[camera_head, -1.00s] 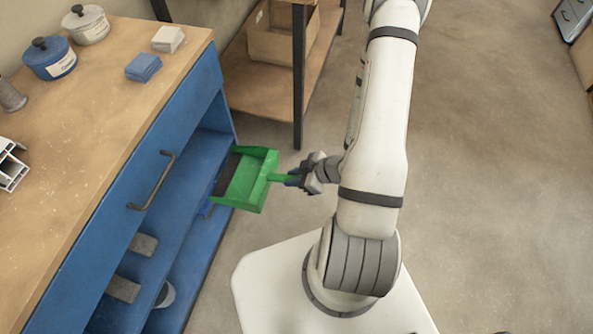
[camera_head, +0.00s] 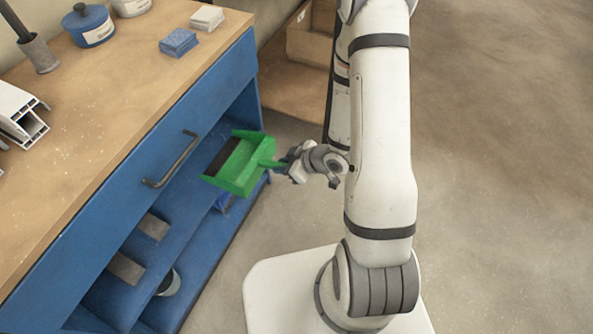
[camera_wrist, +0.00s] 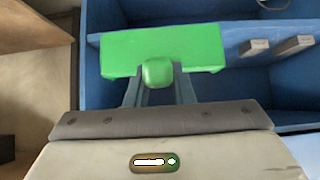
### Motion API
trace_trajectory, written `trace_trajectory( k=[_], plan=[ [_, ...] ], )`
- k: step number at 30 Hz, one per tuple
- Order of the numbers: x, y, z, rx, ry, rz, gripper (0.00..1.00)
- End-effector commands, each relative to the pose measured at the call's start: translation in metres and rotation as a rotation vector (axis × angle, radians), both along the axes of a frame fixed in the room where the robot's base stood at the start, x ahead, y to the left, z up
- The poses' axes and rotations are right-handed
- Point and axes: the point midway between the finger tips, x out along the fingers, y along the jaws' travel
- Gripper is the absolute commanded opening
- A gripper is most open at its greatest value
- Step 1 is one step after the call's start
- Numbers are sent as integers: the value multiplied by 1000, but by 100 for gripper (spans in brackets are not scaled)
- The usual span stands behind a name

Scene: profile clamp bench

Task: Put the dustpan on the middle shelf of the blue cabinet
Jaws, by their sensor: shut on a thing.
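The green dustpan (camera_head: 240,165) is held in the air in front of the open side of the blue cabinet (camera_head: 215,85). My gripper (camera_head: 288,163) is shut on its handle, to the right of the pan. In the wrist view the dustpan (camera_wrist: 160,50) lies ahead of my gripper (camera_wrist: 158,85), with the handle end between the fingers. Behind it the blue shelves (camera_wrist: 245,75) show. Whether the pan's front edge is past the shelf edge I cannot tell. The dustpan hides part of the shelf behind it.
Two grey blocks (camera_head: 126,268) lie on a cabinet shelf, toward the near end. A round pale item (camera_head: 169,284) is lower down. A drawer handle (camera_head: 170,160) sticks out above the shelves. A wooden rack with a box (camera_head: 310,35) stands behind. Open floor lies to the right.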

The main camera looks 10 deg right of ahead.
Motion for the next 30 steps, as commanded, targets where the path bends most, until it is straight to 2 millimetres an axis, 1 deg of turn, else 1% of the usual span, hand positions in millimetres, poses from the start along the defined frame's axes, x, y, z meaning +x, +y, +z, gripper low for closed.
trace_trajectory(
  k=[3, 25, 30],
  plan=[
    [9, 12, 1, 1, -3, 3, 0],
    [60, 77, -5, 2, -2, 1, 0],
    [69, 88, -20, 3, -3, -1, 0]
  ],
)
